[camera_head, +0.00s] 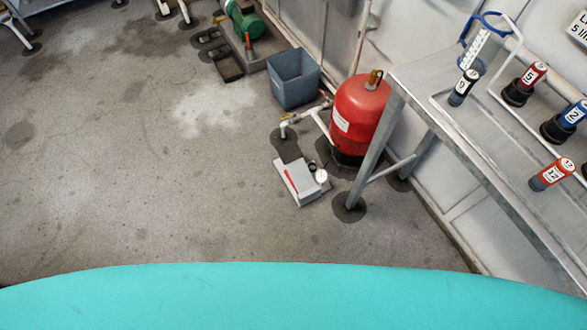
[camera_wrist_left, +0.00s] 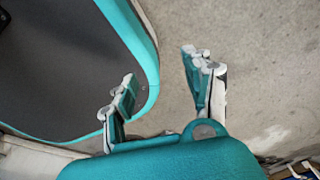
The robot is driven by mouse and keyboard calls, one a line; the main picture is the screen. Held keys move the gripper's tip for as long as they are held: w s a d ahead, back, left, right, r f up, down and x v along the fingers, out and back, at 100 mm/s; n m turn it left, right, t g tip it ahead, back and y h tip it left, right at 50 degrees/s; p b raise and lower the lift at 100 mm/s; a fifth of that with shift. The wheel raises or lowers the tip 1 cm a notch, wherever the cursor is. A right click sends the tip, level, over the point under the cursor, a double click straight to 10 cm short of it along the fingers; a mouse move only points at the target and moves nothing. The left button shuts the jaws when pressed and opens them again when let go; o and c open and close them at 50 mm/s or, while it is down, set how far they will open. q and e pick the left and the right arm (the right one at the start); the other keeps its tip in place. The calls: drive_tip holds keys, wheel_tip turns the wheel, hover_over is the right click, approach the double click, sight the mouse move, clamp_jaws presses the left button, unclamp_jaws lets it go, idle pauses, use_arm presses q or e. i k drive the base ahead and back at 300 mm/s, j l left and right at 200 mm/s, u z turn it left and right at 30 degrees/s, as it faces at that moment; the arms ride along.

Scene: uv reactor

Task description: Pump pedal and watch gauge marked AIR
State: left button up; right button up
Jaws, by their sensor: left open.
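A light grey pedal unit (camera_head: 298,183) with a red strip lies on the floor near the middle of the head view. A small round white-faced gauge (camera_head: 321,176) sits at its right edge, with a darker round part beside it. The gauge's marking is too small to read. My left gripper (camera_wrist_left: 160,88) shows in the left wrist view, its two fingers apart with nothing between them, over bare floor and beside my own base. Neither gripper shows in the head view, and the pedal unit is not visible in the wrist view.
A red tank (camera_head: 361,115) stands behind the pedal unit, with a pipe and valve at its left. A grey bin (camera_head: 293,79) is farther back. A metal bench (camera_head: 440,85) with numbered cylinders stands at right, its leg near the gauge. The floor (camera_head: 140,170) at left is clear.

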sight(291, 156)
drive_tip(key=i+j+u, duration=0.45)
drive_tip(key=i+u, duration=0.2)
drive_tip(key=i, duration=0.2)
drive_tip(key=i+u, duration=0.35)
drive_tip(key=i+j+z, duration=0.2)
drive_tip(key=i, duration=0.3)
drive_tip(key=i+z, duration=0.2)
drive_tip(key=i, duration=0.3)
drive_tip(key=i+j+z, duration=0.15)
drive_tip(key=i+j, duration=0.15)
drive_tip(key=i, duration=0.2)
drive_tip(key=i+j+z, duration=0.2)
drive_tip(key=i, duration=0.25)
drive_tip(key=i+j+z, duration=0.75)
drive_tip(key=z, duration=0.45)
drive_tip(key=j+z, duration=0.1)
drive_tip(key=z, duration=1.25)
drive_tip(key=k+z, duration=0.1)
drive_tip(key=z, duration=0.8)
drive_tip(key=k+j, duration=0.2)
drive_tip(key=k, duration=0.25)
drive_tip(key=j+z, duration=0.05)
